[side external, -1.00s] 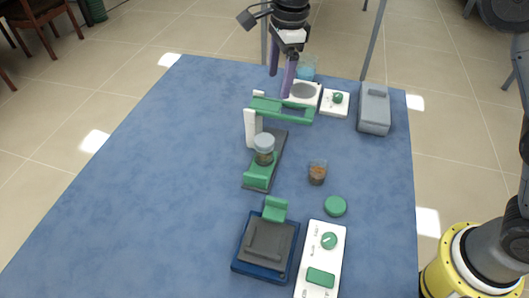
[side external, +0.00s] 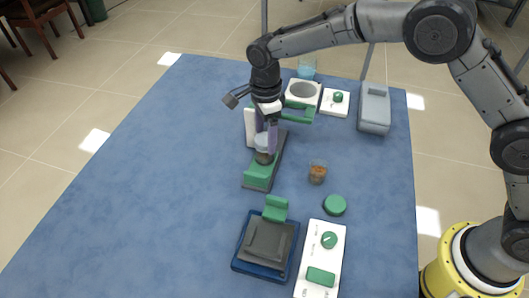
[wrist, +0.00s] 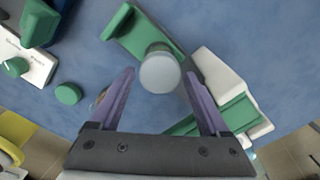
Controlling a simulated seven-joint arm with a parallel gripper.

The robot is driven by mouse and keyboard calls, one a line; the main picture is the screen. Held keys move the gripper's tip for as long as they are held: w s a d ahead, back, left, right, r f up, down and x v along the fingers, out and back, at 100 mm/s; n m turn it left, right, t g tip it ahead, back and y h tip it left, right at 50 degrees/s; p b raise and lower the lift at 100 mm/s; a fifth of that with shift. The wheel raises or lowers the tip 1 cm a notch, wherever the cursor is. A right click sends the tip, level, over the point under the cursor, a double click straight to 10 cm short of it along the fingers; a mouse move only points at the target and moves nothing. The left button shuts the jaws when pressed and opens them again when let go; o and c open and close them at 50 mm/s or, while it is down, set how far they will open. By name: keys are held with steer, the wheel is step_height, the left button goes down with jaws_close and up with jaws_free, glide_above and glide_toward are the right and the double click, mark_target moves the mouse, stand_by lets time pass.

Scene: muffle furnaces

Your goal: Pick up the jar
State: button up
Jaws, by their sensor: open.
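The jar (side external: 263,158) has a pale grey lid and stands upright on the green and dark base of a small press-like stand. In the wrist view its round lid (wrist: 159,72) shows from above. My gripper (side external: 265,143) is open and points down at the jar, with its purple fingers around lid height. In the wrist view the lid appears between the two fingertips (wrist: 159,76), with gaps on both sides. The fingers hide part of the jar in the side view. I cannot tell exactly how far down they reach beside it.
The stand's white column (side external: 250,126) and green arm (side external: 297,112) rise close behind my gripper. A small glass with brown contents (side external: 318,172) and a green disc (side external: 335,205) lie to the right. A blue-based device (side external: 240,268) and white control box (side external: 332,240) are in front. The mat's left is clear.

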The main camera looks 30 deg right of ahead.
steer(key=shift+f, duration=2.4)
steer(key=c, duration=1.2)
steer(key=shift+o, duration=0.2)
steer(key=shift+r, duration=0.15)
